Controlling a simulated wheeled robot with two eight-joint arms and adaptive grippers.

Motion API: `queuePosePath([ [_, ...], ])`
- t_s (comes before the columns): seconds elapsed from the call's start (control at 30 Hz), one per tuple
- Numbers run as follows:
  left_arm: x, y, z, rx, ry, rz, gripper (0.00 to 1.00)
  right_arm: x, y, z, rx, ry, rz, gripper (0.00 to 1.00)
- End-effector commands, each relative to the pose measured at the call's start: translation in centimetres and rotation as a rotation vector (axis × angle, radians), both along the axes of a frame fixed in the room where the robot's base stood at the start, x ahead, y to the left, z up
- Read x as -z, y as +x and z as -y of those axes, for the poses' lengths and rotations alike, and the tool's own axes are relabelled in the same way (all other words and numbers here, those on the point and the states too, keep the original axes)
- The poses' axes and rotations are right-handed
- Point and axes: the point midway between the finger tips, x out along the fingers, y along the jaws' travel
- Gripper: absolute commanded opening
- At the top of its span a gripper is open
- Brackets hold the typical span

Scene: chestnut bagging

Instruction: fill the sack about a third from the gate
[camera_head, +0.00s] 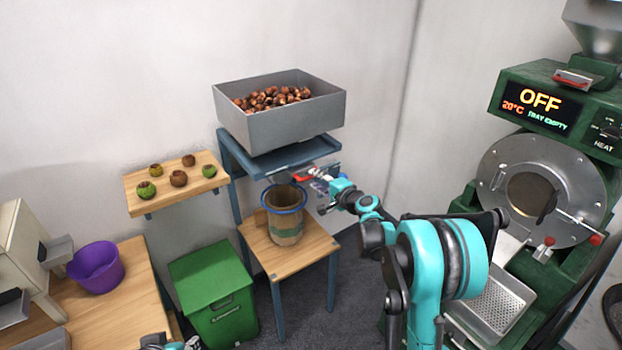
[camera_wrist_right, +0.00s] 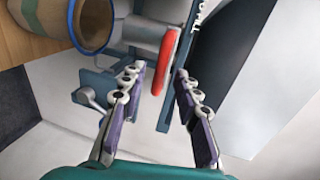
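The burlap sack (camera_head: 286,229) with a blue rim and a green band stands upright on a small wooden stand under the grey hopper (camera_head: 281,127), which holds chestnuts. The red gate handle (camera_head: 305,177) is below the hopper's front. My right gripper (camera_head: 322,185) is beside the handle. In the right wrist view my right gripper (camera_wrist_right: 158,78) is open, with the red handle (camera_wrist_right: 166,62) between its fingertips, and the sack (camera_wrist_right: 45,15) is at the upper left. The sack's contents are hidden. My left gripper (camera_head: 170,342) shows only in part at the bottom edge.
A wooden shelf (camera_head: 150,201) with several chestnut husks is left of the hopper. A green bin (camera_head: 213,290) stands left of the sack stand (camera_head: 310,256). A purple bowl (camera_head: 96,268) is on the left table. The green roaster (camera_head: 545,150) fills the right side.

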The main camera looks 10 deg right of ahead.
Motion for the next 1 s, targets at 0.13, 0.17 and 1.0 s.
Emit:
queuePosePath([
  [0.13, 0.5, 0.0, 0.0, 0.0, 0.0, 0.0, 0.4, 0.6, 2.1, -0.8, -0.001, 0.0, 0.0, 0.32],
  [0.17, 0.6, 0.0, 0.0, 0.0, 0.0, 0.0, 0.4, 0.6, 2.4, -0.9, -0.001, -0.001, 0.0, 0.32],
  [1.0, 0.7, 0.0, 0.0, 0.0, 0.0, 0.0, 0.4, 0.7, 2.7, -1.0, 0.001, -0.001, -0.001, 0.0],
])
